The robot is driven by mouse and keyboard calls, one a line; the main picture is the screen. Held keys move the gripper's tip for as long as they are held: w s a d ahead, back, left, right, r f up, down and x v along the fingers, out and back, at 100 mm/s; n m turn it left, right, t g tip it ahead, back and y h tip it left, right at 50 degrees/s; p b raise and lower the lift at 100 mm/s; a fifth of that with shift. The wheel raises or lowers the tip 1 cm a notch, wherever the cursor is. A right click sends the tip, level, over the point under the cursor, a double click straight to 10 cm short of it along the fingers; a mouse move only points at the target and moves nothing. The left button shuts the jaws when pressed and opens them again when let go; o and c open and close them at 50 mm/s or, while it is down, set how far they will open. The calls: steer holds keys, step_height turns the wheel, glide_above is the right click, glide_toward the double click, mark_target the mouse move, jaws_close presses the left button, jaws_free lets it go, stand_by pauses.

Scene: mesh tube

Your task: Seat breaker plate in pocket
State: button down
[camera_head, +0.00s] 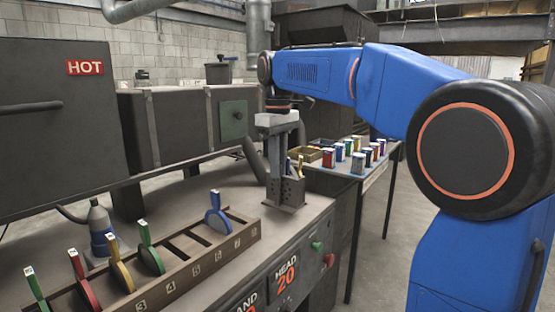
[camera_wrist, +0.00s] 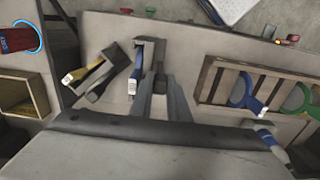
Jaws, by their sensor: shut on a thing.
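My gripper (camera_wrist: 160,88) reaches down at the corner of the bench, its fingers close together. In the head view my gripper (camera_head: 274,178) is at the dark upright bracket (camera_head: 292,192). The fingers are shut on a narrow piece, mostly hidden; its shape and color cannot be told, nor whether it touches a pocket. A blue handle with a white tag (camera_wrist: 133,78) stands just left of the fingers in the wrist view. A yellow handle (camera_wrist: 82,74) slants farther left, by grey bracket parts (camera_wrist: 118,58). Whether these handles' lower ends are seated is hidden.
A numbered wooden rack (camera_head: 180,275) holds several handled colored discs, with a blue one (camera_head: 217,213) near its far end. A dark housing marked HOT (camera_head: 50,100) stands behind. A side table (camera_head: 345,181) holds several small colored boxes. Red and green buttons (camera_head: 317,246) are on the bench front.

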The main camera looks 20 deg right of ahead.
steer(key=shift+f, duration=1.3)
steer(key=c, duration=1.7)
jaws_free()
step_height(320, 180, up, 12)
steer(key=shift+r, duration=0.1)
